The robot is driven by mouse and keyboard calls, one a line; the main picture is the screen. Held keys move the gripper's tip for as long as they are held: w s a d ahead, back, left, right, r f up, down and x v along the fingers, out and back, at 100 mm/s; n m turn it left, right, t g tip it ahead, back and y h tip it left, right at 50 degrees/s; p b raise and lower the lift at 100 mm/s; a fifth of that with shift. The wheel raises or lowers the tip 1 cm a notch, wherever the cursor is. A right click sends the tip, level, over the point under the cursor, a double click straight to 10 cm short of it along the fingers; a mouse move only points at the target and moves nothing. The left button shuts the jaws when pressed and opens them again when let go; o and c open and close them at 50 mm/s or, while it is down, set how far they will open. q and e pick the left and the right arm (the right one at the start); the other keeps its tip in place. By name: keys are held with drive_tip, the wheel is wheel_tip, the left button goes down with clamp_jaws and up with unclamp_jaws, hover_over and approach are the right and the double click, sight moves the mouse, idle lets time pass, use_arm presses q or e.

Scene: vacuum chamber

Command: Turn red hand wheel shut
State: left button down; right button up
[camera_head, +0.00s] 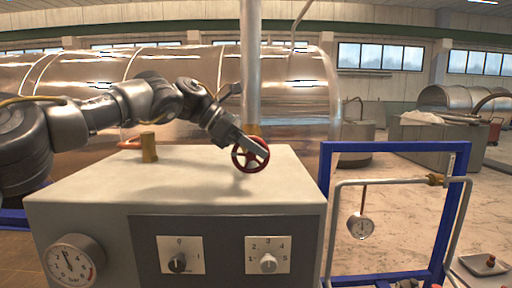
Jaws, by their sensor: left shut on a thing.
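The red hand wheel (238,165) stands upright above the right part of the grey cabinet's top, in front of a vertical metal pipe (251,70). A brass fitting (251,130) shows just behind the wheel's top. My left arm comes in from the left over the cabinet. My left gripper (254,152) reaches down to the wheel and is shut on its upper right part. The fingers cover part of the rim. My right gripper is not in view.
The grey cabinet (90,200) has a gauge (72,262) and two knobs on its front. A brass post (149,147) stands on its top. A large metal tank (300,95) lies behind.

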use_arm(q)
drive_tip(key=c, duration=1.4)
unclamp_jaws()
drive_tip(key=shift+d, duration=0.1)
drive_tip(key=shift+c, duration=0.2)
drive_tip(key=shift+a+r+b, duration=0.25)
drive_tip(key=shift+a+b, duration=0.1)
drive_tip(key=shift+a, duration=0.15)
drive_tip(key=b+v, duration=0.2)
drive_tip(key=v, duration=0.7)
drive_tip(key=shift+a+r, duration=0.25)
